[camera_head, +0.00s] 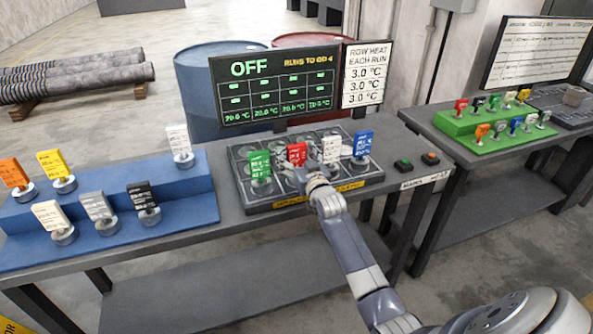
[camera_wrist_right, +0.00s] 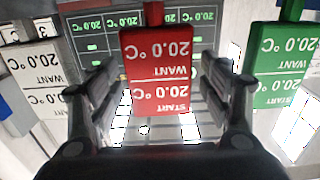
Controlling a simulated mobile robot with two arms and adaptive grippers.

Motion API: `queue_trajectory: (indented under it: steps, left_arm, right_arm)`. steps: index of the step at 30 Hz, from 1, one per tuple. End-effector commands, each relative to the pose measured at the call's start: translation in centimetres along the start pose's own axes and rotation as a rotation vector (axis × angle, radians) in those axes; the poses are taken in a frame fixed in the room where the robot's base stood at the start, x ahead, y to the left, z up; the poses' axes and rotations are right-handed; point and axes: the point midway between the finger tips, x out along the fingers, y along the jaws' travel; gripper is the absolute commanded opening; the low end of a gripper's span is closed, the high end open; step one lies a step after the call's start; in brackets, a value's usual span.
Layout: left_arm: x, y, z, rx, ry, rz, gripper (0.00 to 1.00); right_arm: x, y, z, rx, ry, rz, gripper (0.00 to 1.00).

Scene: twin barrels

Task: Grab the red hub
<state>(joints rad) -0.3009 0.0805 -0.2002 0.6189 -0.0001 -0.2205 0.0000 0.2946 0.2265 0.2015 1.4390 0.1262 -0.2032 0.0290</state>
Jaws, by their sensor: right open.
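The red hub (camera_head: 297,154) carries an upright red tag with white print and stands in the dark tray (camera_head: 287,203) between the green hub (camera_head: 259,166) and the white hub (camera_head: 332,149). My right gripper (camera_head: 310,177) is at the tray just in front of it, partly hiding its base. In the right wrist view the picture is inverted, and the red hub's tag (camera_wrist_right: 155,58) is between the open fingers of my right gripper (camera_wrist_right: 158,82), with visible gaps at both sides. My left gripper is not in view.
The blue hub (camera_head: 363,144) stands at the tray's right end. A display board (camera_head: 274,86) reading OFF rises behind the tray. Several tagged hubs stand on a blue stepped stand (camera_head: 185,206) at left.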

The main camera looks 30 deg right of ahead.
Motion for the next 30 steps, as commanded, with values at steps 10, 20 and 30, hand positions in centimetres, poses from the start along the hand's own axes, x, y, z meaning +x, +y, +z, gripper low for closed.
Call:
queue_trajectory:
  steps: [10, 20, 30]
  left_arm:
    - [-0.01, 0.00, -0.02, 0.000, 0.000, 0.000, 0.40]
    - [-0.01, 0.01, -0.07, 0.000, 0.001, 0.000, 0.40]
    - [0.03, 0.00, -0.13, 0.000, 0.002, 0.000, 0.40]
  right_arm:
    - [0.16, 0.01, 0.04, 0.000, 0.000, 0.000, 0.56]
    - [0.15, 0.01, 0.04, 0.000, -0.001, 0.000, 0.00]
    - [0.21, 0.04, -0.69, 0.000, 0.010, 0.000, 0.00]
